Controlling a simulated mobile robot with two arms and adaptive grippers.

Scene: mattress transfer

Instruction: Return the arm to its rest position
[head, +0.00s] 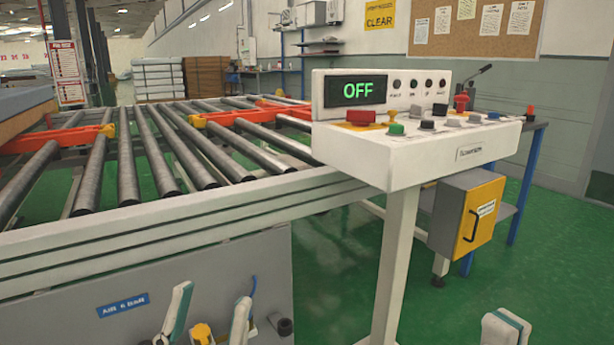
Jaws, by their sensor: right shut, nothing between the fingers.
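My left gripper (213,296) is at the bottom of the head view, left of centre.
The console's post (397,270) comes down between my two grippers. A yellow box (480,218) is mounted right of the post. Orange bars (235,115) cross the conveyor rollers. A mattress-like slab (22,108) shows at the left edge. The green floor (570,265) is clear at right.

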